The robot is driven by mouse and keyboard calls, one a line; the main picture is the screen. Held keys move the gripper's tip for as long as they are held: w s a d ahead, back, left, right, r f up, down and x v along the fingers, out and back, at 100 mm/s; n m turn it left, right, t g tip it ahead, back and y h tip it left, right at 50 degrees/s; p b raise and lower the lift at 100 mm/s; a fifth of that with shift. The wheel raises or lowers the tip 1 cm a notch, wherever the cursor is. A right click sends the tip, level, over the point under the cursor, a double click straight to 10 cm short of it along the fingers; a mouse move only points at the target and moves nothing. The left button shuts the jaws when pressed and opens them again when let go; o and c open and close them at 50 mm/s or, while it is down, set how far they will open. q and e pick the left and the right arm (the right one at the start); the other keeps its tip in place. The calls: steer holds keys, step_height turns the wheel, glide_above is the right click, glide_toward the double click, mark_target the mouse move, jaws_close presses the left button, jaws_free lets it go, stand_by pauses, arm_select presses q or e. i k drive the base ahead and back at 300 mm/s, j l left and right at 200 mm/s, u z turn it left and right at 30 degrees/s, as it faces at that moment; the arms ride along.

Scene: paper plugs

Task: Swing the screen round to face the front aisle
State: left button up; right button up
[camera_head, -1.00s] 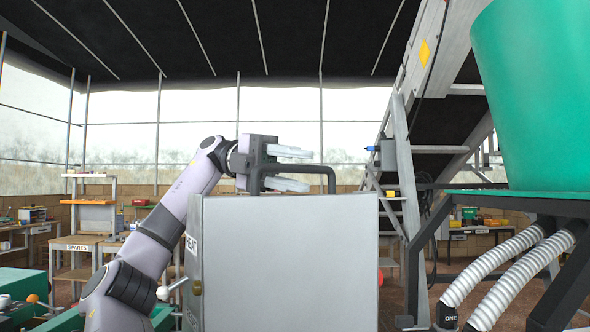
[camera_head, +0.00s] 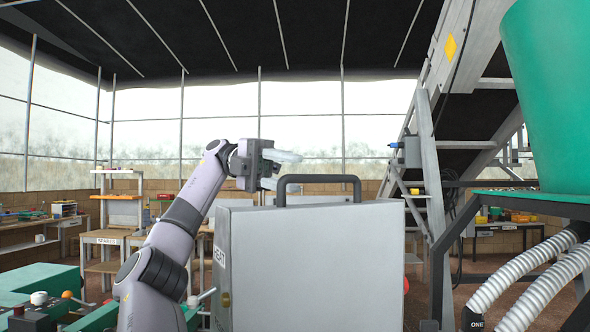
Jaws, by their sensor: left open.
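The screen (camera_head: 318,262) is a large pale grey, box-like panel standing upright close in front of me. Its broad face is towards me and its narrow left side carries a label that reads in part "HEAT". A dark bar handle (camera_head: 317,179) arches over its top edge. My left gripper (camera_head: 287,171) is open at the handle's left end, its pale fingers pointing right. The lower finger is partly hidden by the handle's left bend; I cannot tell if they touch. My right gripper is not in view.
A green hopper (camera_head: 548,95) on a dark frame stands at the right, with ribbed white hoses (camera_head: 535,280) below. A steep conveyor (camera_head: 480,90) rises behind the screen. Workbenches (camera_head: 108,238) line the back, and green machinery (camera_head: 45,280) is at the lower left.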

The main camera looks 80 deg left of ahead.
mark_target(327, 267)
steer(key=k+l, duration=0.5)
steer(key=k, duration=0.15)
steer(key=k+l, duration=0.45)
steer(key=k, duration=0.25)
